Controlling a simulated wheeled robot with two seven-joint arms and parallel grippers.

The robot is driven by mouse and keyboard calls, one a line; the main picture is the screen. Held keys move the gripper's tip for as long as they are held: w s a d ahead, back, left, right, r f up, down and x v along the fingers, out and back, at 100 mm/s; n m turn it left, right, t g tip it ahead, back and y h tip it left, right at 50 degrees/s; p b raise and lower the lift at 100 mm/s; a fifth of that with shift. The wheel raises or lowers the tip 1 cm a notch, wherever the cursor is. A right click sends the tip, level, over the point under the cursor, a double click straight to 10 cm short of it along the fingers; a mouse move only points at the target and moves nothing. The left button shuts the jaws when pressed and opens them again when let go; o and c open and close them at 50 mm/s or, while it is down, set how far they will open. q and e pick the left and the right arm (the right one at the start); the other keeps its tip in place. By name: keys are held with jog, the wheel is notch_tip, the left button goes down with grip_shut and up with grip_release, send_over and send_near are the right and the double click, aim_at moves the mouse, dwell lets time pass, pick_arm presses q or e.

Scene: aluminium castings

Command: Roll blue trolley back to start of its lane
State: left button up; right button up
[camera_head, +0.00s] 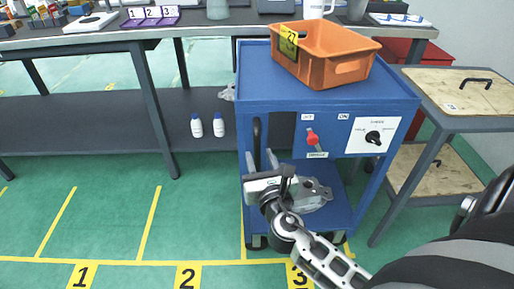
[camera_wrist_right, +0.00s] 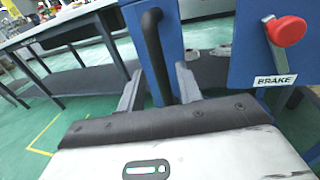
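My right gripper (camera_head: 262,160) is open at the handle's lower part. Its fingers (camera_wrist_right: 160,90) are on either side of the handle, with gaps visible. My left gripper is not in view.
An orange crate (camera_head: 325,57) tagged 27 sits on the trolley top. A grey bench (camera_head: 110,40) runs behind, with two white bottles (camera_head: 207,126) on its lower shelf. A wooden-topped table (camera_head: 462,92) stands close at the right. Floor in front of lanes 1 and 2 is clear.

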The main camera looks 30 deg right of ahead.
aim_at(257, 152)
jog(key=shift+x, duration=1.8)
grip_shut()
